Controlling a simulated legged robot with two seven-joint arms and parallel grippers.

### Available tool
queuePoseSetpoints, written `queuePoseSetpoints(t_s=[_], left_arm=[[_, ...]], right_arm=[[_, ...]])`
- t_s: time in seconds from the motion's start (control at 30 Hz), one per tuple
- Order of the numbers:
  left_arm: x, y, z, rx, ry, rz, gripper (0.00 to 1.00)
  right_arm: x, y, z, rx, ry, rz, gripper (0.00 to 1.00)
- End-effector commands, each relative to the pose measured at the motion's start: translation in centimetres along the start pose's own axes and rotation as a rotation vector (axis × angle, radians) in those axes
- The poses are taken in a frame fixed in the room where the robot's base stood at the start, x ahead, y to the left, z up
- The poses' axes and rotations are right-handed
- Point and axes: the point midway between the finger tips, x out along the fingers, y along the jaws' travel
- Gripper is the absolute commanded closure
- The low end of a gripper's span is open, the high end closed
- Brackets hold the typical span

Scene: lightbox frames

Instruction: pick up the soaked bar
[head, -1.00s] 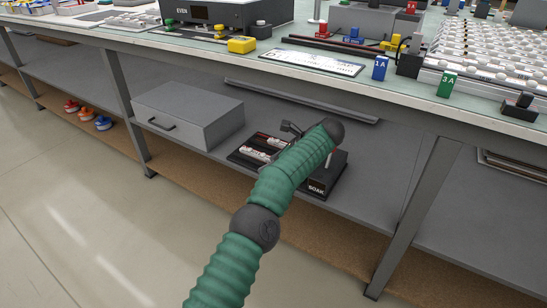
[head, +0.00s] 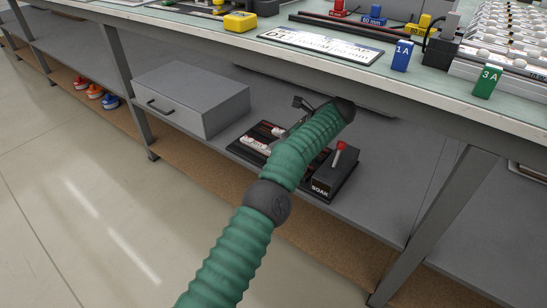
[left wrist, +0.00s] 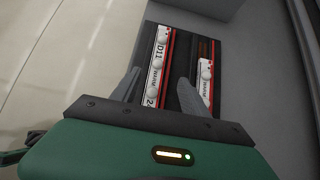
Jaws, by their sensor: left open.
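A black tray (head: 252,157) with a block marked SOAK (head: 325,186) stands on the grey lower shelf, partly hidden by my left arm. White bars with round knobs lie in it; one bar (head: 256,145) shows left of my arm. In the left wrist view a white bar marked D11 (left wrist: 153,78) lies lengthwise in the black tray, with a shorter white bar (left wrist: 205,84) to its right. My left gripper (left wrist: 160,88) is open, its fingers either side of the D11 bar's near part; contact cannot be told. Which bar is soaked cannot be told. My right gripper is not in view.
A red-tipped lever (head: 339,152) rises from the SOAK block. A grey drawer box (head: 195,95) stands left of the tray. The bench top (head: 205,28) overhangs the shelf, and a grey leg (head: 440,225) stands right. The shelf right of the tray is clear.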

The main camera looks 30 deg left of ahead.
Motion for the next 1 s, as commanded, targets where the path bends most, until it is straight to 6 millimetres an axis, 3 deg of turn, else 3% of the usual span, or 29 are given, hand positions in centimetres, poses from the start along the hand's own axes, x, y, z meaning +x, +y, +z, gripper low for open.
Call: queuePoseSetpoints(t_s=[0.03, 0.2, 0.37, 0.5, 0.67, 1.0], left_arm=[[1.7, 0.1, -0.5, -0.002, 0.000, 0.003, 0.47], [3.5, 0.1, -0.2, 0.000, 0.000, 0.000, 0.47], [6.5, 0.6, 0.1, -0.003, -0.002, 0.003, 0.47], [7.8, 0.5, 0.5, 0.000, 0.000, 0.001, 0.47], [7.8, 0.5, 0.6, 0.002, 0.000, 0.002, 0.47], [7.8, 0.5, 0.6, 0.001, 0.000, 0.003, 0.89]], right_arm=[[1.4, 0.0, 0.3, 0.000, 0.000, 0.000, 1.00], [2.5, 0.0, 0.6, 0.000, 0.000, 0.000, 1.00], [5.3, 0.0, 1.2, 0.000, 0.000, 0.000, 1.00], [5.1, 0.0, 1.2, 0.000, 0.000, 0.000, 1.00], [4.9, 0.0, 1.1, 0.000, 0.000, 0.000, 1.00], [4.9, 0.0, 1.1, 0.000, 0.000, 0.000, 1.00]])
